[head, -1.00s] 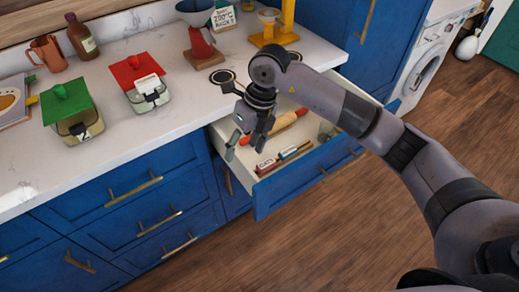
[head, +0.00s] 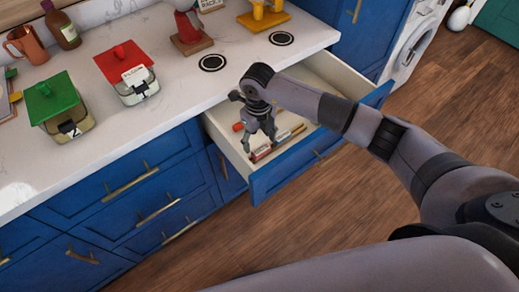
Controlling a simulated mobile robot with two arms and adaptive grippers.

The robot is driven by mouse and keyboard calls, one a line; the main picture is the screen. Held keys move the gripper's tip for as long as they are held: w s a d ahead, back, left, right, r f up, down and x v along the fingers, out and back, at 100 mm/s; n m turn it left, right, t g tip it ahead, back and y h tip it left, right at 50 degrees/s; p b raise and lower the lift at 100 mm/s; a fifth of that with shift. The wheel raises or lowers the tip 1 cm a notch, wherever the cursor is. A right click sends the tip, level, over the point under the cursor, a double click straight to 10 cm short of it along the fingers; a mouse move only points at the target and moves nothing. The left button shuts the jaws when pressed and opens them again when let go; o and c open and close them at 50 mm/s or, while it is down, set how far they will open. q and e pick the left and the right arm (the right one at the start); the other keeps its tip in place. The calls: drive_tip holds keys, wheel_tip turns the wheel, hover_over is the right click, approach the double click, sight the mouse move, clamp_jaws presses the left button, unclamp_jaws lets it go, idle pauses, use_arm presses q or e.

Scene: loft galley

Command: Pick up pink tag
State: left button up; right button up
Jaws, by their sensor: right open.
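The open drawer (head: 232,163) holds a small block-like tag (head: 262,153) with a white lettered face and reddish edges near its front left. Whether this is the pink tag I cannot tell for sure. A second reddish strip (head: 287,137) lies to its right in the drawer. My right gripper (head: 260,144) points down into the drawer, open and empty, with its fingers just above and behind the lettered tag. The gripper hides part of the drawer's contents. My left gripper is out of view.
A red-orange piece (head: 238,127) shows behind the gripper in the drawer. On the counter (head: 180,108) stand a green-lidded jar (head: 60,105), a red-lidded jar (head: 127,70) and a yellow stand (head: 265,15).

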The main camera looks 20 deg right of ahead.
sight(259, 147)
drive_tip(key=shift+f, duration=0.35)
wheel_tip(259, 147, down, 4)
drive_tip(key=shift+d+r+p, duration=0.15)
drive_tip(key=shift+p, duration=0.6)
drive_tip(key=shift+f, duration=0.45)
drive_tip(key=c, duration=0.7)
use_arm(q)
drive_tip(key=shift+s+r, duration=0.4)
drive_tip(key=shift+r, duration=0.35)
use_arm(e)
drive_tip(key=shift+c, duration=0.2)
drive_tip(key=shift+r, duration=0.1)
use_arm(q)
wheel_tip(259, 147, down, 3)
drive_tip(key=b, duration=0.3)
use_arm(e)
wheel_tip(259, 147, up, 20)
